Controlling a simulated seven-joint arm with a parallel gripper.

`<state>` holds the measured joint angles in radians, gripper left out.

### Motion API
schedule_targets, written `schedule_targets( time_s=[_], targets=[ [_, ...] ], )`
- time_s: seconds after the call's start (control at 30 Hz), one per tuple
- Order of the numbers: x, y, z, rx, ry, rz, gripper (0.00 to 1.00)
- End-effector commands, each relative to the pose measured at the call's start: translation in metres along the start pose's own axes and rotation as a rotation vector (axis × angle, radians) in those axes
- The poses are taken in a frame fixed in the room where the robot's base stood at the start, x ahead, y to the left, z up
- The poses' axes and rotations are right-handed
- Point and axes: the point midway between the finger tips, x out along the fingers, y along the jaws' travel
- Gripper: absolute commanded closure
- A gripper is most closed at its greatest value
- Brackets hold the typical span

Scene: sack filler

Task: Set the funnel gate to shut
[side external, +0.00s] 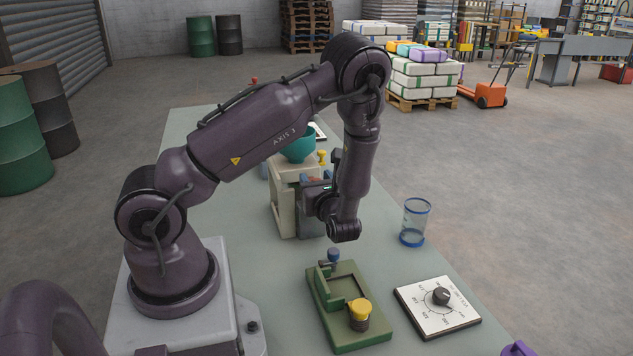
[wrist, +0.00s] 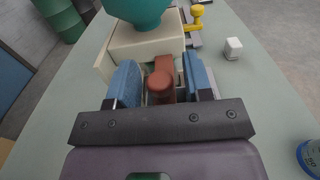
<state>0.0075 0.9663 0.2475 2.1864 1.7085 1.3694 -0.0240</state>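The teal funnel (side external: 297,149) sits on top of a beige filler box (side external: 283,207); both also show in the wrist view, the funnel (wrist: 140,10) at the top edge and the box (wrist: 140,42) below it. A red-brown lever with a round knob (wrist: 160,83) stands at the front of the box. My gripper (wrist: 160,74) is open, with one blue finger on each side of the lever and a visible gap to the knob. In the side view my gripper (side external: 314,190) is at the box's right side, and the lever is mostly hidden.
A yellow handle (wrist: 195,18) sticks out beyond the box, near a small white block (wrist: 233,48).

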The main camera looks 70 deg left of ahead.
Motion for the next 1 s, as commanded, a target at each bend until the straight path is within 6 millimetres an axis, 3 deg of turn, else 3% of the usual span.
schedule_targets(
  time_s=[0.03, 0.2, 0.37, 0.6, 0.83, 0.87, 0.97, 1.0],
  targets=[
    [0.000, 0.000, 0.000, 0.000, 0.000, 0.000, 0.66],
    [0.000, 0.000, 0.000, 0.000, 0.000, 0.000, 1.00],
    [0.002, 0.000, 0.000, -0.001, 0.000, 0.001, 1.00],
    [0.030, 0.000, 0.000, -0.002, 0.000, 0.002, 1.00],
    [0.031, 0.000, 0.000, -0.002, 0.000, 0.001, 1.00],
    [0.032, 0.000, 0.000, -0.002, 0.000, 0.001, 0.71],
    [0.031, 0.000, 0.000, -0.001, 0.000, 0.001, 0.50],
    [0.031, 0.000, 0.000, -0.001, 0.000, 0.001, 0.50]
  ],
)
